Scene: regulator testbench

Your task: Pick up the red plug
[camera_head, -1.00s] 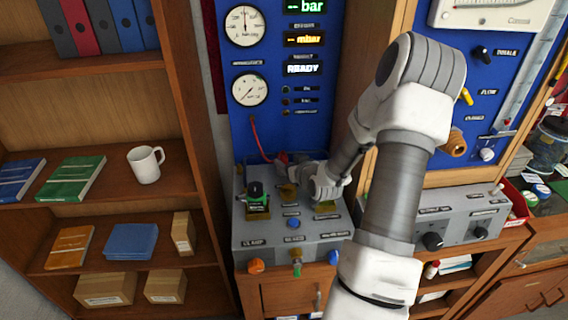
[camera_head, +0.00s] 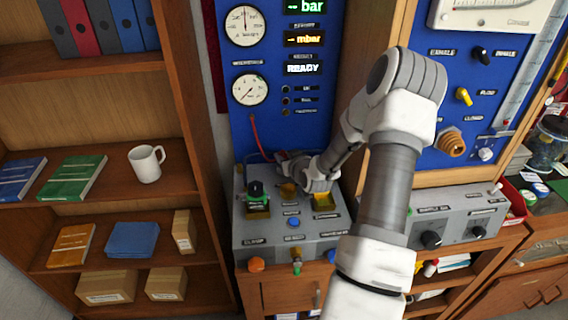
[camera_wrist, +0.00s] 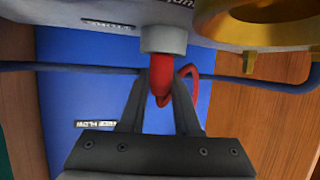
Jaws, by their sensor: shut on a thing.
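The red plug (camera_wrist: 160,78) shows in the wrist view between the two fingers of my gripper (camera_wrist: 158,100), its upper end against a grey round collar (camera_wrist: 163,40). A red cable loops beside it. My gripper is shut on the red plug. I cannot tell whether the plug is still seated in the collar. In the head view, my gripper (camera_head: 284,158) is at the back of the grey bench box, below the blue gauge panel, and the plug is mostly hidden there.
The grey bench box (camera_head: 262,238) carries a green-and-black knob (camera_head: 257,192), yellow brackets and a blue button (camera_head: 294,222). The blue gauge panel (camera_head: 285,130) rises behind. A dark cable (camera_wrist: 60,67) crosses the wrist view. A shelf with a white mug (camera_head: 146,164) stands left.

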